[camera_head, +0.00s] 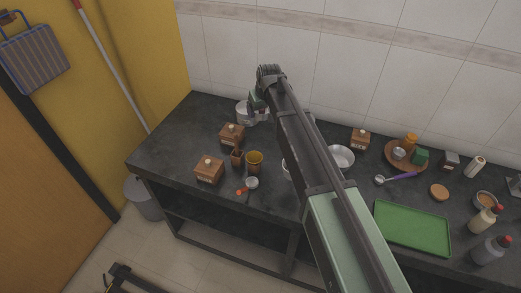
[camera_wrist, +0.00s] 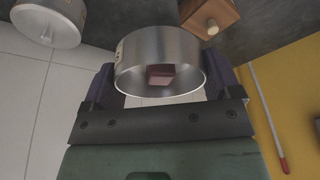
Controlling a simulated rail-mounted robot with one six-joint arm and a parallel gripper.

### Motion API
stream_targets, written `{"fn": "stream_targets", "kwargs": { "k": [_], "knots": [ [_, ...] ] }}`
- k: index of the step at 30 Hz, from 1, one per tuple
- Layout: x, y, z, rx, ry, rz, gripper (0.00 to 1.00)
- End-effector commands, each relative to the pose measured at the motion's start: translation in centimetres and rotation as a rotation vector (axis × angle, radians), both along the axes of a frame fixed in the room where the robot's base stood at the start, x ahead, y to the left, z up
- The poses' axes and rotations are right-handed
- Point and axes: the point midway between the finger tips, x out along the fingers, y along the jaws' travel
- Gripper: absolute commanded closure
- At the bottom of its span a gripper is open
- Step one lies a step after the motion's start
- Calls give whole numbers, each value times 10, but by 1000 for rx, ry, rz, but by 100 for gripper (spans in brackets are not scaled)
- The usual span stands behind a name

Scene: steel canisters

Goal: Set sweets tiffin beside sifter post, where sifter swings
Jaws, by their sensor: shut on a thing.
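My gripper (camera_head: 258,97) is at the back left of the dark counter. In the wrist view my gripper (camera_wrist: 160,90) is shut on a round steel tiffin (camera_wrist: 135,48), with a finger on either side. The tiffin is open, and a dark reddish block (camera_wrist: 160,74) shows inside. A steel tiffin (camera_head: 243,113) shows beside my gripper in the head view, partly hidden; it seems to be the held one. Another steel canister (camera_wrist: 50,22) with a pale knob stands apart at the wrist view's upper left. I cannot pick out a sifter or its post.
A green tray (camera_head: 412,228) lies right of my arm. Bare counter (camera_head: 170,150) shows at the left. Tiled wall is behind.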

Motion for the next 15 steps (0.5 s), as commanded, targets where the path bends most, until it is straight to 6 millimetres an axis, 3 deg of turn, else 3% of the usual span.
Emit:
{"fn": "stream_targets", "kwargs": {
  "k": [1, 9, 12, 15],
  "knots": [
    [0, 0, -30, 0, 0, 0, 44],
    [0, 0, -123, 0, 0, 0, 44],
    [0, 0, -140, 0, 0, -1, 44],
    [0, 0, -141, 0, 0, -1, 44]
  ]
}}
